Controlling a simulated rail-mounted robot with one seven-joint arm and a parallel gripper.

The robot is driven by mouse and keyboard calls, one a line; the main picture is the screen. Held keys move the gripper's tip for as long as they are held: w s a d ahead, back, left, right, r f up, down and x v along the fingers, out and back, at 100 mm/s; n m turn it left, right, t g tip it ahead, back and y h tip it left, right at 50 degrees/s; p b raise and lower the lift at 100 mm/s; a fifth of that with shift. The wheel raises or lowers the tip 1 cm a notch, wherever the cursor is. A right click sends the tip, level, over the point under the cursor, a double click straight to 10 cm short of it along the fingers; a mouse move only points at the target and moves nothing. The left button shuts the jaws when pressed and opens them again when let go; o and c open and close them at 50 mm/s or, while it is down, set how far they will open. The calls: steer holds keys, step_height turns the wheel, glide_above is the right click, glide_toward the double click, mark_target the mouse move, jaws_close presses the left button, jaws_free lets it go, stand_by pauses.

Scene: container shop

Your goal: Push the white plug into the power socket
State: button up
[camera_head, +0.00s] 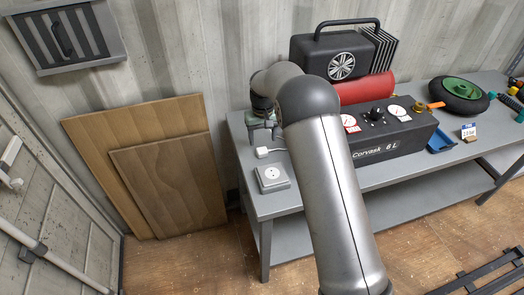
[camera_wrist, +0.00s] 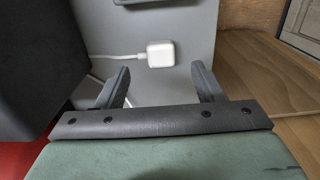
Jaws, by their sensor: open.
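The white plug (camera_head: 262,152) lies on the grey bench top near its left end. It also shows in the wrist view (camera_wrist: 160,53), with its white cable running to the left. The power socket (camera_head: 272,179), a pale square box with a round white face, sits on the bench just in front of the plug, apart from it. My gripper (camera_head: 263,133) is above the bench, behind the plug. In the wrist view my gripper (camera_wrist: 161,80) has its two fingers spread with nothing between them, and the plug lies beyond the fingertips.
The grey bench (camera_head: 266,208) ends close to the left of the socket. Wooden boards (camera_head: 168,185) lean on the wall at left.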

mark_target(262, 149)
steer(key=shift+f, duration=0.85)
steer(key=shift+w+a+f+p, duration=0.15)
steer(key=shift+f+p, duration=0.4)
steer(key=shift+f, duration=0.75)
steer(key=shift+w+f+p, duration=0.1)
steer(key=shift+f+p, duration=0.4)
steer(key=shift+f, duration=0.75)
steer(key=c, duration=1)
